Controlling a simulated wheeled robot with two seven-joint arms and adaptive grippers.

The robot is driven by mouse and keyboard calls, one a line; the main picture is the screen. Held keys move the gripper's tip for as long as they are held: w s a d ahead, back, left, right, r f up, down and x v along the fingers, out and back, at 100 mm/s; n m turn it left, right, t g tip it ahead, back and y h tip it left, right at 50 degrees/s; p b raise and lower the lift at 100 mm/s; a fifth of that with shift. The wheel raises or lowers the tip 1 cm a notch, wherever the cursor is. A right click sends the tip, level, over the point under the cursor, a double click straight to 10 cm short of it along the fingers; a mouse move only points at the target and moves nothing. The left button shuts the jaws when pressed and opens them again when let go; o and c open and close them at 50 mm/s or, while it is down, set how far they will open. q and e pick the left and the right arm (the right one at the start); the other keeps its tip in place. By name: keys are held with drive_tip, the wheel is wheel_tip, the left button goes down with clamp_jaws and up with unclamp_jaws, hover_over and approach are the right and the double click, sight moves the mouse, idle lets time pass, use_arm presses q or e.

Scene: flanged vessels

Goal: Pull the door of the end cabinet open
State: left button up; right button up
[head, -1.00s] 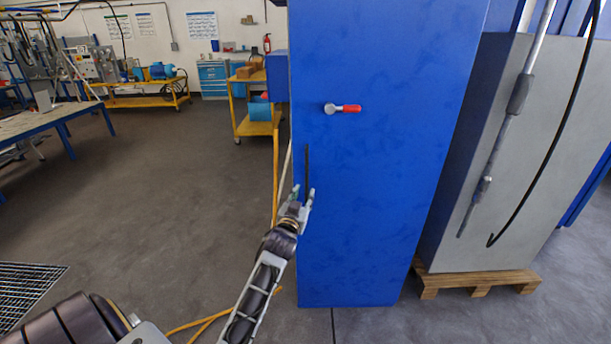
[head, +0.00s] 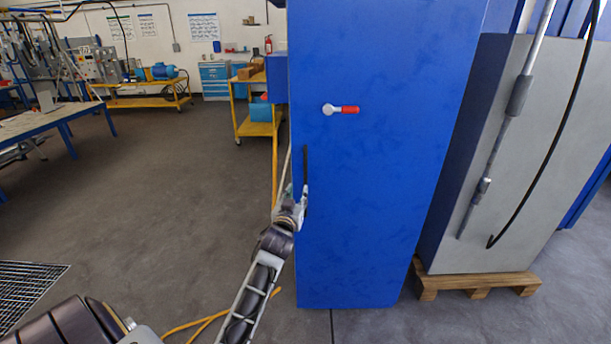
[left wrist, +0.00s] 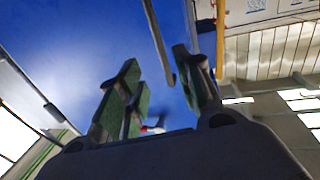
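The tall blue end cabinet (head: 375,200) stands upright in the middle of the head view, its door flush and closed. A dark vertical bar handle (head: 306,160) is near the door's left edge, and a red-gripped latch lever (head: 342,109) points right, higher up. My left gripper (head: 297,196) is at the lower part of the bar handle, close to the door's left edge. In the left wrist view its green-padded fingers (left wrist: 168,92) are apart, with the bar (left wrist: 158,45) reaching into the gap between them. I cannot tell whether they touch it. My right gripper is not in view.
A grey cabinet (head: 530,150) on a wooden pallet (head: 470,283) stands to the right, with a hanging hose in front. A yellow cart (head: 256,125) is behind the cabinet's left side. A yellow cable (head: 205,322) lies on the floor. The floor to the left is largely clear.

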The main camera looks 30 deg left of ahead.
use_arm(q)
approach(305, 175)
drive_tip(key=shift+x, duration=5.45)
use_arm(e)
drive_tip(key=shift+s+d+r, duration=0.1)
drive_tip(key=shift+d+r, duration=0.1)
use_arm(q)
clamp_jaws()
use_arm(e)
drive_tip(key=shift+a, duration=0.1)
